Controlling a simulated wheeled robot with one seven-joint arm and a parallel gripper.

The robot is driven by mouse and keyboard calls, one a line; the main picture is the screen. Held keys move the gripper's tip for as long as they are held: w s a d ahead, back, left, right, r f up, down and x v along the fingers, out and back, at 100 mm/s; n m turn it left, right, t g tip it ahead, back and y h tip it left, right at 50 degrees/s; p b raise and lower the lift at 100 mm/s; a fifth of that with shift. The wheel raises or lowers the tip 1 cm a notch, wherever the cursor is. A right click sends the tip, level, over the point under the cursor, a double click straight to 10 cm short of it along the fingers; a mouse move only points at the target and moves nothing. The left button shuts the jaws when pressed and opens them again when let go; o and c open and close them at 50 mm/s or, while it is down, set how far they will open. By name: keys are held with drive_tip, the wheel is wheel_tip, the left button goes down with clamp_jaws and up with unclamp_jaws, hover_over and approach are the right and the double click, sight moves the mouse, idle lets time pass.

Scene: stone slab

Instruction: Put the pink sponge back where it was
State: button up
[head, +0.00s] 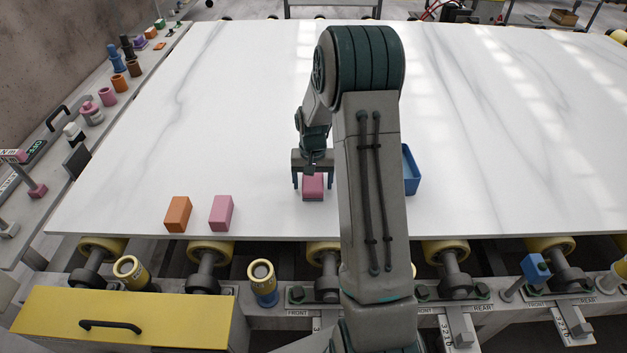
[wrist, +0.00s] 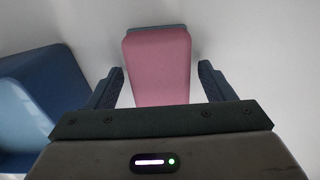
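A pink sponge (head: 313,188) lies on the white marble slab (head: 250,110), left of my arm. In the wrist view the pink sponge (wrist: 158,68) shows a pink face with a blue-grey part behind its far end. My gripper (head: 313,180) is down over it, one finger on each side. In the wrist view my gripper (wrist: 160,72) is open, with a narrow gap between each finger and the sponge. Another pink block (head: 221,213) stands farther left, beside an orange block (head: 178,214). I cannot tell whether either is a sponge.
A blue tray (head: 411,170) is partly hidden behind my arm; the blue tray (wrist: 35,95) is close to my gripper in the wrist view. Cups and small items (head: 120,83) line the left ledge. Rollers run along the slab's front edge. Much of the slab is bare.

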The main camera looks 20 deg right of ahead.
sight(313, 180)
wheel_tip(313, 180, up, 12)
drive_tip(key=s+a+r+n+t, duration=0.1)
drive_tip(key=s+a+r, duration=0.2)
drive_tip(key=s+r, duration=0.15)
drive_tip(key=s+a+r+n, duration=0.1)
drive_tip(key=s+a+r, duration=0.3)
drive_tip(key=s, duration=0.2)
drive_tip(key=s+a+n+t, duration=0.2)
drive_tip(key=s+a, duration=0.2)
drive_tip(key=s, duration=1.1)
drive_tip(key=shift+n, duration=0.3)
